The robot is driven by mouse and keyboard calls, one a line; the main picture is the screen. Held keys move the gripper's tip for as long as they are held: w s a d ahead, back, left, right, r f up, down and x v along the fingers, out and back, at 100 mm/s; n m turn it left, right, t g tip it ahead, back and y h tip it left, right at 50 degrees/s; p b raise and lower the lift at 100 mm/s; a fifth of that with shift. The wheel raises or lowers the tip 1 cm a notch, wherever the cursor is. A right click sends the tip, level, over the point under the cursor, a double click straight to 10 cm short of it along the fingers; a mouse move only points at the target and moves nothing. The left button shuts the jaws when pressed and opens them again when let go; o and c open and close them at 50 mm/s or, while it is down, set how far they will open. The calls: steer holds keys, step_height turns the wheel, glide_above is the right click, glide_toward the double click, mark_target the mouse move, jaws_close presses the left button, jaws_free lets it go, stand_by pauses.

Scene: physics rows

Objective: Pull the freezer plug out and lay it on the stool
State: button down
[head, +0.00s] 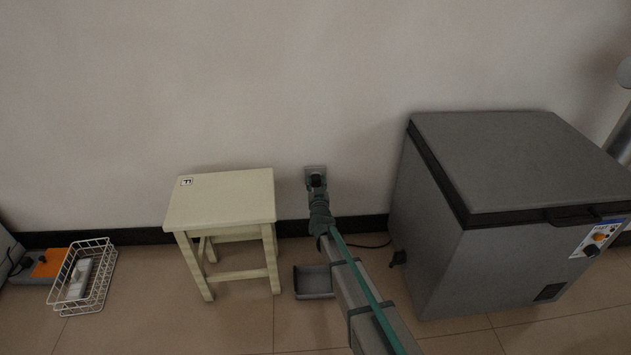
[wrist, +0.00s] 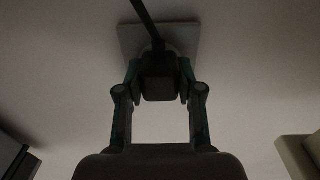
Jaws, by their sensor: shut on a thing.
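The freezer plug (wrist: 158,82) is a dark block with a black cord, seen in the wrist view against a grey wall socket plate (wrist: 128,38). My gripper (wrist: 159,88) has one finger on each side of the plug and is shut on it. In the head view my gripper (head: 317,190) reaches the wall socket (head: 315,169) and hides most of the plug. The cream stool (head: 222,200) stands left of my gripper with a bare top, apart from a small T1 label. The grey freezer (head: 480,210) stands to the right.
A small grey open tray (head: 313,283) lies on the floor below the socket, near my arm. A white wire basket (head: 84,277) and an orange-and-grey item (head: 48,264) are at the far left. The black cord (head: 368,245) runs along the floor towards the freezer.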

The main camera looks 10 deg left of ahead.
mark_target(316, 185)
steer(key=shift+s+d, duration=0.15)
steer(key=shift+s, duration=0.75)
steer(key=shift+s+d, duration=0.2)
steer(key=shift+s, duration=0.75)
steer(key=shift+s+d, duration=0.15)
steer(key=shift+s, duration=0.75)
steer(key=shift+a+f, duration=0.1)
steer(key=shift+s+y, duration=0.3)
steer(key=shift+s, duration=0.15)
steer(key=s+d+r+m+h, duration=0.1)
steer(key=s+d+r, duration=0.35)
steer(key=d, duration=0.45)
steer(key=s+d+r+h, duration=0.2)
steer(key=s+d+r, duration=0.2)
steer(key=d+r, duration=0.3)
steer(key=s+d+r+m+h, duration=0.1)
steer(key=s+d+r, duration=0.35)
steer(key=d, duration=0.55)
step_height(316, 185, up, 37)
steer(key=p, duration=3.8)
steer(key=shift+w+a+r, duration=0.15)
steer(key=shift+w+a, duration=0.05)
steer(key=shift+a, duration=0.05)
